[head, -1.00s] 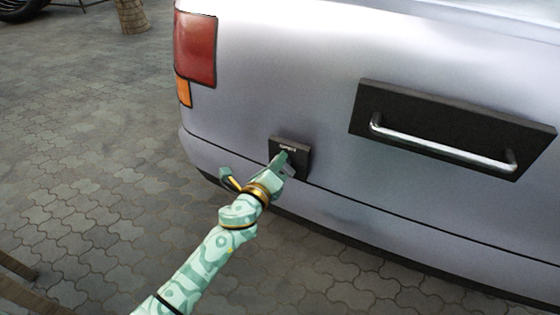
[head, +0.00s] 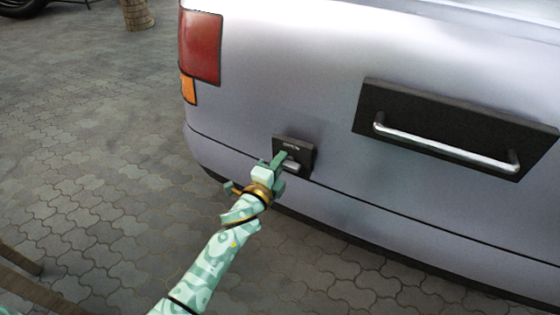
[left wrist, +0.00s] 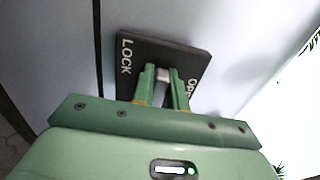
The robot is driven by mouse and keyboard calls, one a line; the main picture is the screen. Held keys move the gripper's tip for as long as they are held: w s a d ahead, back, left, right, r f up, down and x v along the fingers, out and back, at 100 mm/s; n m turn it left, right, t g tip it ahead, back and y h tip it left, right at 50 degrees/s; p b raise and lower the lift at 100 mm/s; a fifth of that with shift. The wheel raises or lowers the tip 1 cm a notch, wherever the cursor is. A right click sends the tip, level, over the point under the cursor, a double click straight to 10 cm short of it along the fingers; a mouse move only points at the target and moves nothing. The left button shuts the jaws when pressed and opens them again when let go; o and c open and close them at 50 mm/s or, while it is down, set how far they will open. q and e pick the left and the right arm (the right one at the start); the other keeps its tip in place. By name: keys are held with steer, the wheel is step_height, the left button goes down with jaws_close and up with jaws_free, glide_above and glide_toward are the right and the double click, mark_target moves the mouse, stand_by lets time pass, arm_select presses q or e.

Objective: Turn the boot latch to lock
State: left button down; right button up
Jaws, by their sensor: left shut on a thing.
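The boot latch is a dark square plate (head: 305,148) low on the rear of the silver car, with a light metal lever (head: 293,166) on it. My left gripper (head: 279,160) is at the plate, shut on the lever. In the left wrist view, the lever (left wrist: 162,73) sits between the two green fingers (left wrist: 162,88). The dark plate (left wrist: 150,48) there reads LOCK on the left and OPEN on the right, the latter partly hidden by a finger. Most of the lever is hidden by the gripper. My right gripper is not in view.
A black panel with a chrome bar handle (head: 445,146) is to the right of the latch. A red tail light (head: 200,48) is up to the left. Below the bumper is grey paving (head: 90,150), open on the left. A woven basket-like object (head: 137,14) stands far off.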

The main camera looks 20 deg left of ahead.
arm_select(q)
steer(key=shift+f, duration=0.1)
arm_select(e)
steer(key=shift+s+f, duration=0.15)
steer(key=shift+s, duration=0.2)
arm_select(q)
steer(key=c, duration=1.4)
jaws_free()
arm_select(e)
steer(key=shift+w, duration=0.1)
arm_select(q)
steer(key=shift+s, duration=0.1)
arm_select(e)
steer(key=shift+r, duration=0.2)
